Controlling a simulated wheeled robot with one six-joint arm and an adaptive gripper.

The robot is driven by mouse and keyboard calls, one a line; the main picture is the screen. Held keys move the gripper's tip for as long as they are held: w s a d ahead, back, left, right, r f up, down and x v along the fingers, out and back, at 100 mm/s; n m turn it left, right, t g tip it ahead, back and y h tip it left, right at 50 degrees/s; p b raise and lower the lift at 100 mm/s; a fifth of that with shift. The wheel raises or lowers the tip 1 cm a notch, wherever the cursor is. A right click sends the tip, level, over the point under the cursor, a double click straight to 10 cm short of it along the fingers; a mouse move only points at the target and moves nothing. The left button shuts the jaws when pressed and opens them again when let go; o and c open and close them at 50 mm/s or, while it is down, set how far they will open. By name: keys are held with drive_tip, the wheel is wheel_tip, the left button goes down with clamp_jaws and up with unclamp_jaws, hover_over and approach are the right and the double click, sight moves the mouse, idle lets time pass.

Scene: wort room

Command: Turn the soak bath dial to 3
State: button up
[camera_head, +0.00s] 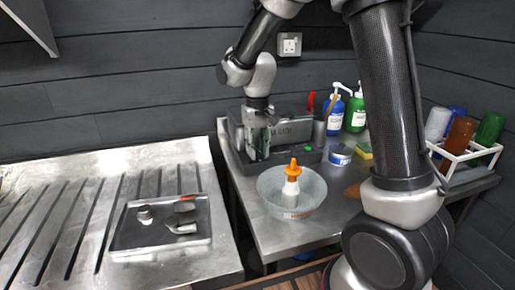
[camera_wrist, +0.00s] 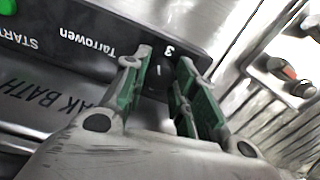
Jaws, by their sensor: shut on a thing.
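The soak bath (camera_head: 292,131) is a grey metal box with a dark front panel, standing at the back of the metal table against the wall. In the wrist view its panel (camera_wrist: 70,35) shows upside down, with the words "START" and "Tarrowen" and a "3" above the dial. The dial (camera_wrist: 158,74) is a dark knob with a pale pointer mark. My gripper (camera_wrist: 160,85) has its green-padded fingers on both sides of the dial, shut on it. In the head view my gripper (camera_head: 258,150) points down at the panel's left part. The dial is hidden there.
A glass bowl (camera_head: 270,182) with an orange-topped white bottle (camera_head: 291,184) stands in front of the bath. A tray (camera_head: 130,238) with small metal parts lies on the left drainboard. Blue and green bottles (camera_head: 356,112) and a white rack (camera_head: 464,155) stand right.

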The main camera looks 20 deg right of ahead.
sight(258, 150)
drive_tip(key=m, duration=0.5)
drive_tip(key=shift+m, duration=0.4)
idle(0.4)
drive_tip(key=o, duration=1.1)
drive_tip(key=shift+c, duration=0.2)
wheel_tip(258, 150, up, 12)
